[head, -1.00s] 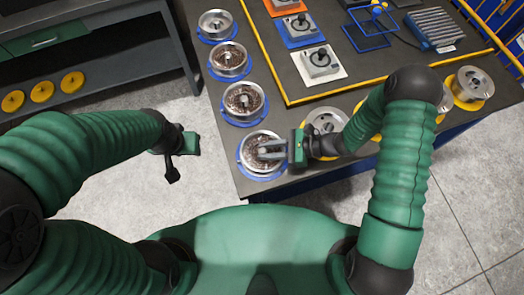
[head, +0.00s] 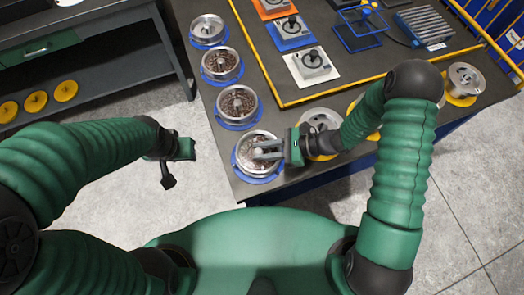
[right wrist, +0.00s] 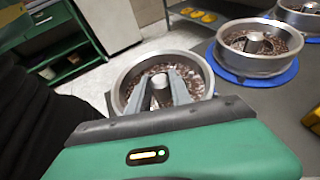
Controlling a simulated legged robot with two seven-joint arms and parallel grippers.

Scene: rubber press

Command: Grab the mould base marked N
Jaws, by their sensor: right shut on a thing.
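Several round metal mould bases filled with brown granules stand in a row along the table's left side. The nearest mould base (head: 243,155) has my right gripper (head: 262,153) at its centre post. The right wrist view shows both fingers (right wrist: 161,90) closed around the post, inside the mould base's wall (right wrist: 118,88). This mould base appears slightly raised from its blue ring (head: 262,178); the gap is hard to judge. No N marking is readable. My left gripper (head: 176,158) hangs over the floor left of the table, away from the mould bases; its jaw opening is unclear.
The neighbouring mould base (head: 236,102) stands close behind on its own blue ring. Metal parts on yellow rings (head: 466,83) line the table's near edge to the right. A yellow-edged area holds joystick boxes (head: 311,64). A shelf with yellow discs (head: 36,101) stands at left.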

